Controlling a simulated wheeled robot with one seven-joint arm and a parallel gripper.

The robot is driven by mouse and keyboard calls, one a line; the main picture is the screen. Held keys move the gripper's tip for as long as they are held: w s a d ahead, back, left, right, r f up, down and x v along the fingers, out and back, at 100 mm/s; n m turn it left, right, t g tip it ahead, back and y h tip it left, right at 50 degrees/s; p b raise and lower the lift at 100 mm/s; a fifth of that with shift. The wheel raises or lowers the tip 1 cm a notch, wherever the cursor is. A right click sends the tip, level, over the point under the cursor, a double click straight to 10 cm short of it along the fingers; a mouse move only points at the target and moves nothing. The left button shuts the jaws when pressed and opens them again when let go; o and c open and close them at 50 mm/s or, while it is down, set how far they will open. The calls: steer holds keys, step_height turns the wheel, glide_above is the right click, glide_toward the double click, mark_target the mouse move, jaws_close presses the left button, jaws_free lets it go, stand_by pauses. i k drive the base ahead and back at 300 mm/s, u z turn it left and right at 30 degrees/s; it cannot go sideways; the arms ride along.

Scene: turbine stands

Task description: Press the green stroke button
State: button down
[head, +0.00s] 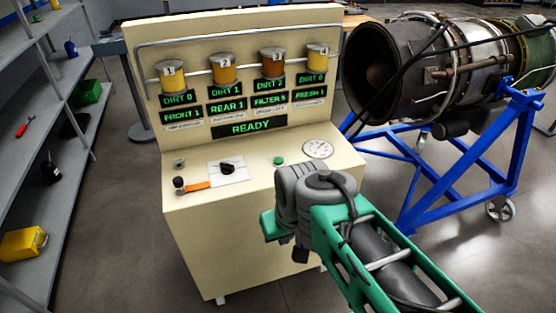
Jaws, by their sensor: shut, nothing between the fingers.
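The green stroke button (279,160) is a small round button on the sloping top of the cream console (235,235). It sits between the black rotary knob's white plate and the round gauge, and it is uncovered. My arm reaches in from the lower right. My gripper (301,253) shows only as a small dark part at the arm's end, in front of the console and below the button in the picture. It is shut, empty and apart from the button. Its fingertips are mostly hidden by the arm.
A black rotary knob (227,169), an orange-handled lever (193,186) and a gauge (318,149) share the console top. The display (239,128) reads READY, below several amber filter bowls. A turbine (430,70) on a blue stand (455,195) is at right, shelves (38,165) at left.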

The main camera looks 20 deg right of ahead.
mark_target(278, 161)
steer(key=z, duration=1.1)
steer(key=i, duration=0.7)
steer(key=u, duration=2.25)
